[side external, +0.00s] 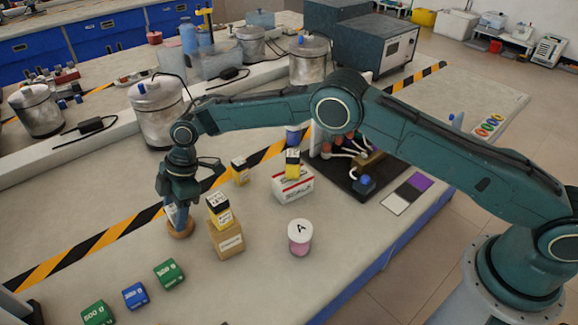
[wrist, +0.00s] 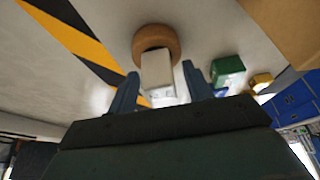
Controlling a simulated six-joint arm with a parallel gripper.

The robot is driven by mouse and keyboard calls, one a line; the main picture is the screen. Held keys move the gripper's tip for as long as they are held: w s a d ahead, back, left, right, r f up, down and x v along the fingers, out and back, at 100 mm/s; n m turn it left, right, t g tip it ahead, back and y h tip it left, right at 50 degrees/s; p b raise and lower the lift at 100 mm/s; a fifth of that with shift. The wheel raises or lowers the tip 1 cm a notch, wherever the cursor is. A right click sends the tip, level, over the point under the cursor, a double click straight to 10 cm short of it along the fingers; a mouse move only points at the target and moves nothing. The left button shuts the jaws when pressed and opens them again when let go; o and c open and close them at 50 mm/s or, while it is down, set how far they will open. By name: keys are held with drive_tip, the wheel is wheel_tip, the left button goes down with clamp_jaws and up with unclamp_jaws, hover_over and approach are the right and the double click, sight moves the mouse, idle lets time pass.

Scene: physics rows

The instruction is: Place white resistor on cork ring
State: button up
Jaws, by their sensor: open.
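The white resistor (wrist: 157,72) is a pale block. In the wrist view it stands between the two spread fingers of my gripper (wrist: 160,87), with a gap showing on at least one side. Its far end meets the brown cork ring (wrist: 155,32), and it appears to rest on it. In the side view the cork ring (side external: 181,233) lies on the bench directly below my gripper (side external: 178,205), which points down and is open. Only a sliver of the resistor (side external: 171,214) shows there, the rest hidden by the fingers.
A cardboard box (side external: 227,243) with a yellow-black block (side external: 219,210) on top stands close to the right of my gripper. Green cubes (side external: 169,273) and a blue cube (side external: 135,296) lie in front. A pink jar (side external: 300,240) and a white box (side external: 292,186) stand farther right.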

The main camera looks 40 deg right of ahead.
drive_tip(key=shift+r, duration=0.1)
drive_tip(key=v, duration=1.2)
drive_tip(key=shift+d+r, duration=0.1)
drive_tip(key=shift+r, duration=0.1)
idle(0.3)
drive_tip(key=s+d+r+m+t+h, duration=0.1)
drive_tip(key=s+d+r+m+t, duration=0.1)
drive_tip(key=s+d+r+m, duration=0.55)
drive_tip(key=s+d+r+m+t, duration=0.1)
drive_tip(key=s+d+r, duration=0.4)
drive_tip(key=d+r, duration=0.7)
drive_tip(key=s+d+f+m+t+h, duration=0.1)
drive_tip(key=s+d+m, duration=0.3)
drive_tip(key=s, duration=0.9)
drive_tip(key=s+d+f+m+t+h, duration=0.1)
drive_tip(key=s+d+f+m+h, duration=0.1)
drive_tip(key=s+d+m, duration=0.3)
drive_tip(key=s+d, duration=0.4)
drive_tip(key=s, duration=0.4)
drive_tip(key=shift+d+t, duration=0.15)
drive_tip(key=shift+t, duration=0.15)
drive_tip(key=shift+m, duration=0.25)
